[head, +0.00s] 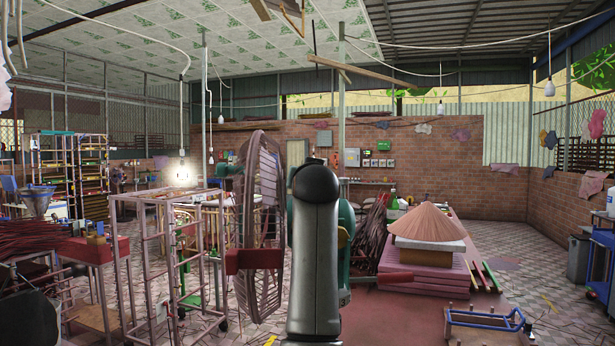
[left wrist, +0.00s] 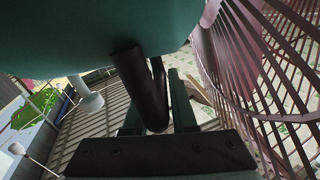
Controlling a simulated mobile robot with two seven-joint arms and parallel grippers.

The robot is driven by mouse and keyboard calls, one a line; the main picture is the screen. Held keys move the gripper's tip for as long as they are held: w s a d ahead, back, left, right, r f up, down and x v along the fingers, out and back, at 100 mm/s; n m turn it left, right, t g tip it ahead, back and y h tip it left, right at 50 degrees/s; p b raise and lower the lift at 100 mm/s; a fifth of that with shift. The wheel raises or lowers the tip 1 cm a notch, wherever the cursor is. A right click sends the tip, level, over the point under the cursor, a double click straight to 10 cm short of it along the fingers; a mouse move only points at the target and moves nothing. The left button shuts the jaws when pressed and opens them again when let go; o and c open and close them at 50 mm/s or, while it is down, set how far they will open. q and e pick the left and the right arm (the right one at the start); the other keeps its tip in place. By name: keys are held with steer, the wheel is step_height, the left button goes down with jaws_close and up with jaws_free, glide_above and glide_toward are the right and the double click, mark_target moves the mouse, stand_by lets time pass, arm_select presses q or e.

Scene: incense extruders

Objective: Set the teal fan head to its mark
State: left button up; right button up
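The fan stands at the centre of the head view, with a round brownish wire cage (head: 262,225) turned nearly edge-on. Its teal head (head: 346,240) is mostly hidden behind my dark arm link. In the left wrist view the teal head (left wrist: 90,35) fills the top and the cage (left wrist: 265,75) is at right. A black handle (left wrist: 133,75) sticks out from the teal head. My left gripper (left wrist: 156,122) has its dark green fingers close on both sides of the handle's end and looks shut on it. I cannot make out a mark. My right gripper is not in view.
A red block (head: 248,260) shows in front of the cage. A reddish table (head: 400,320) on the right holds pink stacks with a conical straw hat (head: 427,222) on top, and a blue-framed tray (head: 486,322). A metal rack (head: 165,255) stands left of the fan.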

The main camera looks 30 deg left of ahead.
arm_select(q)
jaws_close()
stand_by(1.0)
